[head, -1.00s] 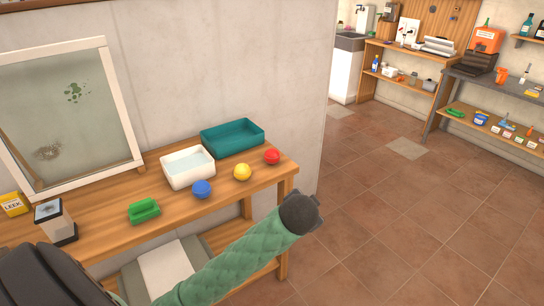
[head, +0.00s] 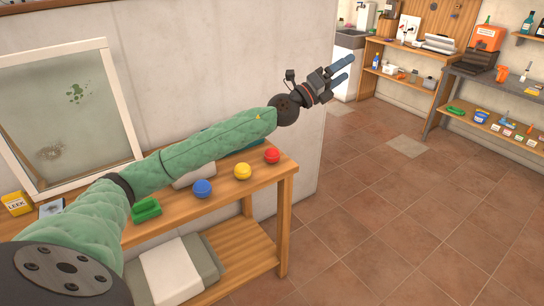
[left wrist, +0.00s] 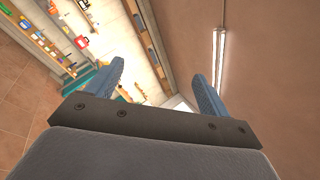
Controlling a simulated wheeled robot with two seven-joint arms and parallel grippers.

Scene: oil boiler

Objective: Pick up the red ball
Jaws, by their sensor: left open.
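The red ball (head: 272,156) sits on the wooden table (head: 262,183) near its right end, to the right of a yellow ball (head: 242,171) and a blue ball (head: 202,188). My left gripper (head: 347,68) is open and empty, raised in the air above and to the right of the red ball, pointing away to the upper right. Its two blue fingers also show apart in the left wrist view (left wrist: 160,85), with a tilted view of the room and no ball between them. My right gripper is not in view.
My left arm hides most of the white tray (head: 192,175) and the teal tray. A green object (head: 146,210) lies left of the blue ball. A framed board (head: 70,115) leans at the wall. Tiled floor lies open to the right.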

